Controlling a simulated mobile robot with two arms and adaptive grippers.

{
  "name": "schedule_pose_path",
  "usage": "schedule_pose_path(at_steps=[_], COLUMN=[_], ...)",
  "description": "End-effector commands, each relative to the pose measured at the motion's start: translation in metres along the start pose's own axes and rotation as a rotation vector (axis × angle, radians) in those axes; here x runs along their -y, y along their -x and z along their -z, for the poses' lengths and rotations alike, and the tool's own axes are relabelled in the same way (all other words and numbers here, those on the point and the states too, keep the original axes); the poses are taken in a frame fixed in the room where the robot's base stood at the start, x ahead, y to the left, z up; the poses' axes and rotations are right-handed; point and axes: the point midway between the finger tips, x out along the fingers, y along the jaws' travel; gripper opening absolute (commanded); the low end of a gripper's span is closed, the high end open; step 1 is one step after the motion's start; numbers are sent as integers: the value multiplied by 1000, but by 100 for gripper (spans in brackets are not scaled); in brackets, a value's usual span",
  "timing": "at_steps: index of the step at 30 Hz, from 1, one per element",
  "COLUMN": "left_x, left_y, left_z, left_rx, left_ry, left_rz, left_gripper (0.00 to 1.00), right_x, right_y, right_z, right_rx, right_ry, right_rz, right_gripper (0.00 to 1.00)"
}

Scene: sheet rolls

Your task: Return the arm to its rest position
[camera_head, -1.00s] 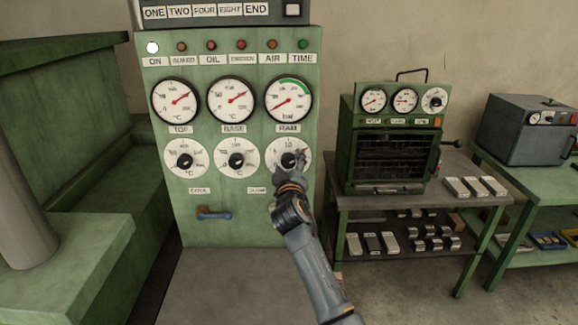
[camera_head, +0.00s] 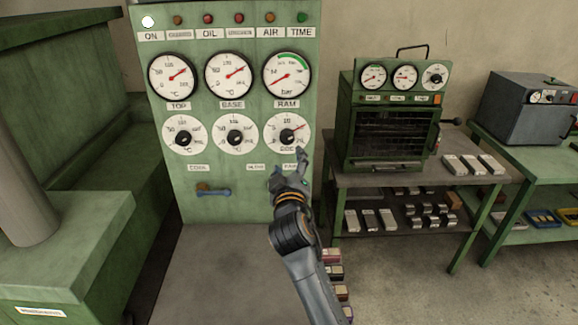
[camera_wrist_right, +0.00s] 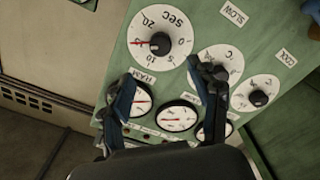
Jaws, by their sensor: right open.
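My right arm reaches up from the bottom of the head view, and its gripper (camera_head: 290,172) is in front of the green control panel (camera_head: 235,215), just below the lower right dial (camera_head: 287,136). In the wrist view the two fingers of the gripper (camera_wrist_right: 165,95) stand wide apart with nothing between them. The dial marked SEC (camera_wrist_right: 160,42) shows beyond the fingers, and its black knob is clear of them. My left gripper is not in view.
A small green oven (camera_head: 392,125) stands on a metal table (camera_head: 345,180) to the right, with metal blocks on its top and lower shelf. A grey box unit (camera_head: 525,110) sits on a green bench further right. A blue-handled lever (camera_head: 213,193) is low on the panel.

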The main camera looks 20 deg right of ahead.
Motion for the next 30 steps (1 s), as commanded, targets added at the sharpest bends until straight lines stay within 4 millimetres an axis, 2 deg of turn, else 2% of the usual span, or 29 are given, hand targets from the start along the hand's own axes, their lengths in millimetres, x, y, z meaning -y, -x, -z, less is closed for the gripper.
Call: schedule_pose_path(at_steps=[4, 16, 19, 20, 23, 25, 27, 29, 30], left_x=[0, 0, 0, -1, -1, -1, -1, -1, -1], left_y=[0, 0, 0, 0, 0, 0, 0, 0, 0], left_z=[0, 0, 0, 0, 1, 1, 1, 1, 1], left_rx=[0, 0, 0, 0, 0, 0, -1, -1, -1], left_ry=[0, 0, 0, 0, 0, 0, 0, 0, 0], left_rz=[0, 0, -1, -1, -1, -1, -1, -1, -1], left_gripper=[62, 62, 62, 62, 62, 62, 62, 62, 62], right_x=[0, 0, 3, 6, 21, 36, 53, 66, 74], right_y=[7, 8, 11, 14, 32, 56, 88, 119, 142], right_z=[0, 0, -10, -17, -56, -94, -134, -166, -184], right_rx=[0, 0, 19, 34, 117, 206, 310, 402, 461], right_ry=[0, -1, -11, -19, -65, -113, -167, -209, -236], right_rz=[0, 0, 13, 24, 85, 151, 229, 300, 348], right_gripper=[62, 62, 62, 62, 62, 62, 62, 62, 62])
